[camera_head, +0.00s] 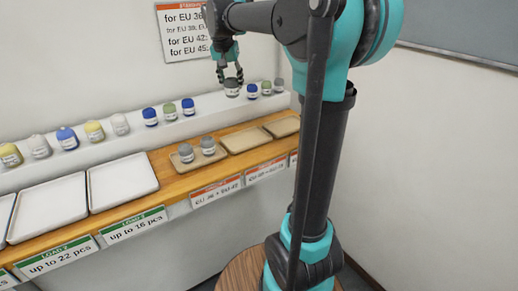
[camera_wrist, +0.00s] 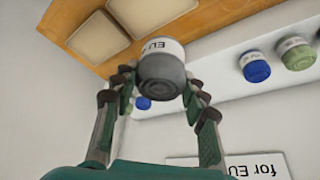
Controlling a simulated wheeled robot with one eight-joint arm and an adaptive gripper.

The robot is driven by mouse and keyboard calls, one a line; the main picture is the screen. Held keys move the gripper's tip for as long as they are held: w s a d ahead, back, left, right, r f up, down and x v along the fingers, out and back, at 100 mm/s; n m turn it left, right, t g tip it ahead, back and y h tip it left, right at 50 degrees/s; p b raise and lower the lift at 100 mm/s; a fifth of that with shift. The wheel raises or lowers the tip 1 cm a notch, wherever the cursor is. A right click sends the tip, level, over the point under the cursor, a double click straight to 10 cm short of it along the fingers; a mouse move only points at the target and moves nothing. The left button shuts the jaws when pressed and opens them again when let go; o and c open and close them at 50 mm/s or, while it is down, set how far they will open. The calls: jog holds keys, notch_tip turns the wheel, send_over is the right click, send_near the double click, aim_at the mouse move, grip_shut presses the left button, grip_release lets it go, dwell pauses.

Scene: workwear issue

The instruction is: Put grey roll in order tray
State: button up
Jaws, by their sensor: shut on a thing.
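My gripper (camera_head: 231,77) is shut on a grey roll (camera_head: 232,90) with a white label band, held in the air in front of the back ledge. In the wrist view the roll (camera_wrist: 162,78) sits between the two fingers of my gripper (camera_wrist: 159,84). Tan trays stand on the wooden shelf below. The left tan tray (camera_head: 182,167) holds two grey rolls (camera_head: 186,153) (camera_head: 208,145). The middle tan tray (camera_head: 245,139) and right tan tray (camera_head: 284,125) look empty. Which one is the order tray is not clear.
White trays (camera_head: 122,181) on the shelf's left look empty. Blue, green, yellow and grey rolls stand along the white ledge (camera_head: 215,107), with another grey roll (camera_head: 279,85) at its right end. Wall sign (camera_head: 184,32) hangs behind. Label cards (camera_head: 216,191) line the shelf front.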

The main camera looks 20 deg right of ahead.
jog(key=shift+s+d+f, duration=0.1)
jog(key=shift+s+f, duration=0.05)
jog(key=shift+f, duration=3.25)
jog(key=shift+s+d+f, duration=0.1)
jog(key=shift+s+f, duration=0.05)
jog(key=shift+f, duration=3.25)
jog(key=shift+s+d+f, duration=0.1)
jog(key=shift+s+f, duration=0.05)
jog(key=shift+f, duration=3.25)
jog(key=shift+f, duration=0.15)
jog(key=o, duration=1.1)
jog(key=shift+o, duration=0.2)
jog(key=v, duration=1.2)
jog(key=s+d+f+n+y, duration=0.1)
jog(key=s+d+f+n, duration=0.1)
jog(key=s+f, duration=0.8)
jog(key=s+d+f+n+y, duration=0.1)
jog(key=s+d+f+n, duration=0.2)
jog(key=s+f, duration=0.7)
jog(key=s, duration=0.6)
jog(key=shift+s+d+f, duration=0.2)
jog(key=shift+d+f, duration=0.15)
jog(key=shift+d, duration=0.05)
